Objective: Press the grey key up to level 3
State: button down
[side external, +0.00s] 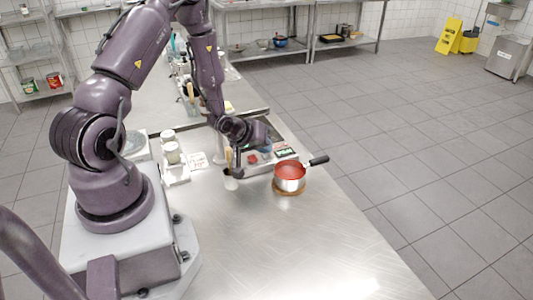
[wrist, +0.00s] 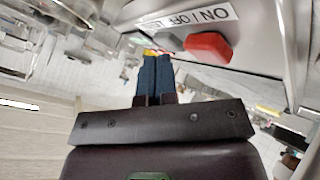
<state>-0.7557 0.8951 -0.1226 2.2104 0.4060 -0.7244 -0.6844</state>
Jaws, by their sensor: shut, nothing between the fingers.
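My gripper (wrist: 156,60) has its two dark blue fingers closed together with nothing between them. In the wrist view a red key (wrist: 208,46) sits on a light metal panel (wrist: 260,50), right of the fingertips. An upside-down ON / OFF label (wrist: 190,17) is beside it. In the side external view my arm reaches down over the small control unit (side external: 262,168), which shows a red key (side external: 252,159) and a dark display (side external: 285,150) with small coloured marks. The fingertips are not clear in the side view.
A red and steel saucepan (side external: 290,177) with a black handle stands on a round brown base in front of the unit. The steel counter (side external: 260,245) in front is clear.

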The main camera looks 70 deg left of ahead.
dwell(0.3)
jog(key=shift+r, duration=0.85)
jog(key=shift+r, duration=2.55)
jog(key=s+d+r+m+g, duration=0.1)
jog(key=s+d+r+m, duration=0.15)
jog(key=d+r, duration=0.45)
jog(key=s+d+r+m+g, duration=0.1)
jog(key=d+r+m, duration=0.25)
jog(key=r, duration=0.65)
jog(key=s+d+r+m+h, duration=0.1)
jog(key=s+d+r+m, duration=0.1)
jog(key=s, duration=0.4)
jog(key=s+d+r+m+g+h, duration=0.1)
jog(key=s+d+r+m, duration=0.2)
jog(key=s+d+r, duration=0.2)
jog(key=shift+s+d+r, duration=0.15)
jog(key=shift+s+d, duration=0.5)
jog(key=shift+d, duration=0.45)
